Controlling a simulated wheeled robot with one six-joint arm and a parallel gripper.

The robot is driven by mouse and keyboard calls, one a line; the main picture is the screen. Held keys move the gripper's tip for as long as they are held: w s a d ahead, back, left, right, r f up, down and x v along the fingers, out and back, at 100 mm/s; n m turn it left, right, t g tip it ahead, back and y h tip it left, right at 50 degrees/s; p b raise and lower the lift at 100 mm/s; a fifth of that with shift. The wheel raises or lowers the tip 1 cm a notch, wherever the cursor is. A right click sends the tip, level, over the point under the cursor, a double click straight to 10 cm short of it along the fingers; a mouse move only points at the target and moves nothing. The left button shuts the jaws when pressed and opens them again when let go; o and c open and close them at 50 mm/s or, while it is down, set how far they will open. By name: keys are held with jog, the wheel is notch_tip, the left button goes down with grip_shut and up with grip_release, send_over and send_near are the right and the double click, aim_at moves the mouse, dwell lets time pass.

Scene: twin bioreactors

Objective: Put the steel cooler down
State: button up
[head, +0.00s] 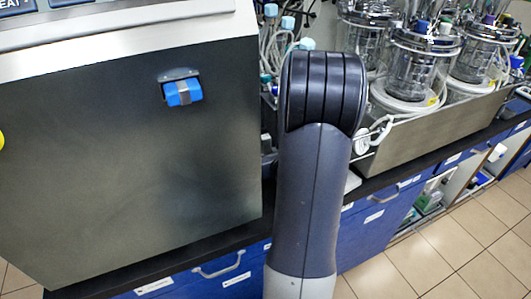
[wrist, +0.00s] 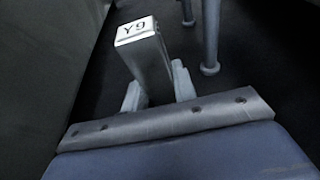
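The steel cooler (wrist: 148,62) is a narrow metal block with a white end marked with black characters that read like "Y9". It shows in the wrist view, slightly tilted in the picture. My gripper (wrist: 156,78) has one pale finger on each side of it and looks shut on it. A dark surface lies around and beyond the cooler. I cannot tell whether its lower end touches that surface. In the head view my arm hides the gripper and the cooler.
A large grey steel housing (head: 130,150) with a blue latch (head: 183,92) stands at left. Glass bioreactor vessels (head: 415,65) stand in a steel tray (head: 425,135) at right. In the wrist view, a dark wall (wrist: 40,60) is at left and grey posts (wrist: 210,40) at right.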

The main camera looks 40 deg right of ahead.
jog(key=o, duration=0.4)
